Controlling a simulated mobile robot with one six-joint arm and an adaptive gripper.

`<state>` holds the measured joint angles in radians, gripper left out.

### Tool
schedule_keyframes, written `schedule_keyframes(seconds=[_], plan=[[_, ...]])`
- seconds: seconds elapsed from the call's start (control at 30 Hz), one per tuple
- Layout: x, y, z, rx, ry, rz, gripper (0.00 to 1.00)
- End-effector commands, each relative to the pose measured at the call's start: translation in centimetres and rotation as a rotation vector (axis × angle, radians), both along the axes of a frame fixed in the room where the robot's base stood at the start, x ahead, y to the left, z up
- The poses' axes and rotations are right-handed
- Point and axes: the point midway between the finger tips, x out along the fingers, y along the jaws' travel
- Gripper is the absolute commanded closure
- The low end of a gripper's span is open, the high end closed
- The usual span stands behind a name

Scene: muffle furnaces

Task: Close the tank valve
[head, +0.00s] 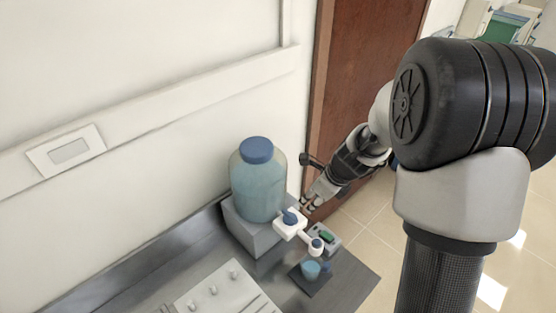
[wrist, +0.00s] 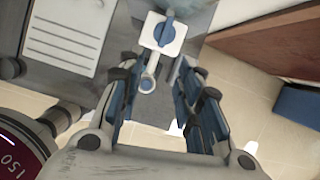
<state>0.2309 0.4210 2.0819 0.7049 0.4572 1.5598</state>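The tank (head: 257,185) is a clear jar of blue liquid with a blue lid on a grey block. Its valve has a white body with a blue handle (head: 291,217); the wrist view shows this handle (wrist: 164,33) lying roughly along the line from tank to spout. The white spout (head: 315,245) ends above a small cup of blue liquid (head: 310,270). My gripper (head: 308,203) is just right of the valve in the head view. In the wrist view my gripper (wrist: 156,78) is open, its fingers either side of the spout end, the valve beyond them. I cannot tell whether they touch it.
A small grey device with a green display (head: 327,237) stands right of the spout. A white panel with knobs (head: 222,290) lies on the steel bench (head: 350,287). A wall is behind, and a brown door (head: 362,65) is to the right.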

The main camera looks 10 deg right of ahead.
Motion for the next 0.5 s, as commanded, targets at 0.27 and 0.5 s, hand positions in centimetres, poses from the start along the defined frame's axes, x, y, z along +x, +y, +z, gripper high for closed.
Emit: schedule_keyframes(seconds=[0.27,0.5], plan=[[1.0,-0.7,-1.8,0.045,0.042,-0.146,0.68],[2.3,0.3,-6.0,0.044,0.042,-0.142,0.68]])
